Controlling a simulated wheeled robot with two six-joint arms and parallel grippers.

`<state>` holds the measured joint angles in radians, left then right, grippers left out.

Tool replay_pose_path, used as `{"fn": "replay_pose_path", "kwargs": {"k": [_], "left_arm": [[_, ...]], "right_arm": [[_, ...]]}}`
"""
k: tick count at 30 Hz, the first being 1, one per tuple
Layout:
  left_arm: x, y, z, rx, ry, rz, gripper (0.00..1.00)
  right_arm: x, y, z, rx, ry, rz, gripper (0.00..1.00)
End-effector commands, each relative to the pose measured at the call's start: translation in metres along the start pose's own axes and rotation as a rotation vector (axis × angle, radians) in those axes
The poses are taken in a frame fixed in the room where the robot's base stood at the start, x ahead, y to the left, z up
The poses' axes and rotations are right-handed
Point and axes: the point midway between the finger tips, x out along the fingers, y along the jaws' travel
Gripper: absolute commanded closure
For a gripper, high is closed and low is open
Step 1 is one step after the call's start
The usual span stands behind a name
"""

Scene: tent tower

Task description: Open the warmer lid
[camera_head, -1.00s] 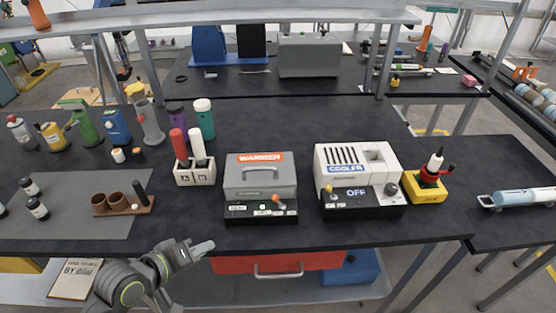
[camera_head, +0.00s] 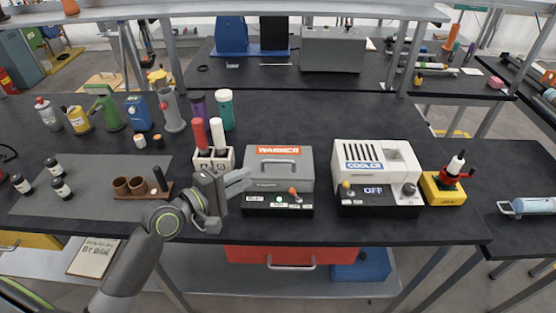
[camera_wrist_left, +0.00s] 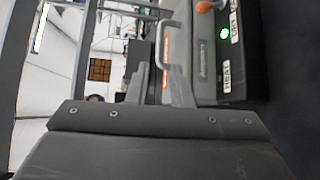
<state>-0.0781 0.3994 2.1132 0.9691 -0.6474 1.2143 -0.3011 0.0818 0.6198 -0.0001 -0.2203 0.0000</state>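The warmer (camera_head: 263,207) stands near the front table edge, with a black base and a grey lid (camera_head: 300,172). The lid is down and bears an orange WARMER label (camera_head: 278,150) and a raised bar handle (camera_head: 278,162). My left gripper (camera_head: 248,180) is at the warmer's left side, its fingers pointing right toward the lid. In the left wrist view the fingers (camera_wrist_left: 158,88) are apart and empty, and the handle (camera_wrist_left: 162,42) shows just beyond their tips. Whether a finger touches the lid cannot be told. My right gripper is out of view.
The white cooler (camera_head: 370,155) stands right of the warmer. A white holder (camera_head: 222,163) with red and white sticks is close behind my left gripper. A brown cup rack (camera_head: 135,192) is to the left. A shelf beam crosses above.

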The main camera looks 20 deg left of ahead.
Motion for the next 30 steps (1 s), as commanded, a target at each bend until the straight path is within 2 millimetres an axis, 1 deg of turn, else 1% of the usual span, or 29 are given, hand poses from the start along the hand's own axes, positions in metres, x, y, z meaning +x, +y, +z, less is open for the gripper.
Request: {"fn": "replay_pose_path", "kwargs": {"k": [1, 9, 15, 21, 30], "left_arm": [[0.011, 0.002, 0.001, -0.006, -0.002, 0.003, 0.80], [0.068, 0.002, 0.002, -0.004, -0.002, 0.000, 0.80], [0.101, 0.001, 0.001, -0.002, -0.001, -0.001, 0.80], [0.116, 0.000, 0.001, 0.000, 0.000, -0.001, 0.80], [0.119, -0.001, 0.001, 0.001, 0.000, -0.002, 0.80]], "right_arm": [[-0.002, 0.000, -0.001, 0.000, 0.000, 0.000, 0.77], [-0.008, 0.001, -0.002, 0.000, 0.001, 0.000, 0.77], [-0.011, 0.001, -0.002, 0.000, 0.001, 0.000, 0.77], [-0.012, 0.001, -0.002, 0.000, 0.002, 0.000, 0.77], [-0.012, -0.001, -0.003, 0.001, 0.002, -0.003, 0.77]]}}
